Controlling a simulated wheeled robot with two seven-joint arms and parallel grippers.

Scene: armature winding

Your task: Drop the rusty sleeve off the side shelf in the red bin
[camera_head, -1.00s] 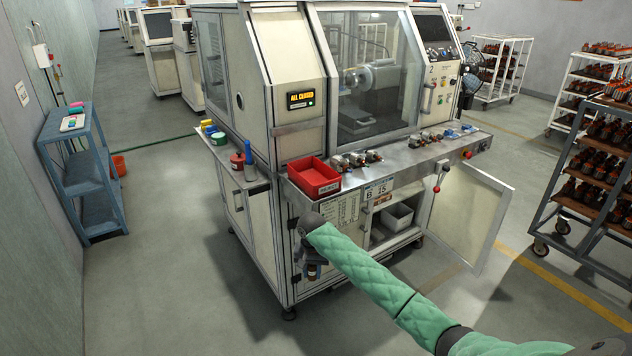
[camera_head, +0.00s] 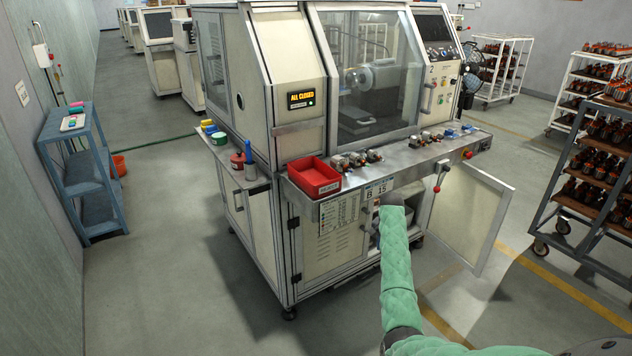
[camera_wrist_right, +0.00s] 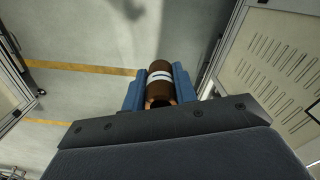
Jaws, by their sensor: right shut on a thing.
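The red bin (camera_head: 315,188) sits on the left end of the machine's front ledge, and no object shows inside it. My right gripper (camera_wrist_right: 160,84) is shut on a brown, rust-coloured cylinder with a pale band, which looks like the rusty sleeve (camera_wrist_right: 159,92). The sleeve lies between the blue fingers, with a hollow end toward the wrist camera. In the head view my right arm reaches to the open cabinet below the ledge, right of and lower than the bin; the gripper is mostly hidden there. The side shelf (camera_head: 232,178) shows no sleeve. My left gripper is not in view.
The side shelf holds coloured rolls, a red can (camera_head: 237,161) and a blue bottle (camera_head: 249,158). Several armature parts (camera_head: 357,160) lie on the ledge right of the bin. The cabinet door (camera_head: 468,215) stands open to the right. The floor in front is clear.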

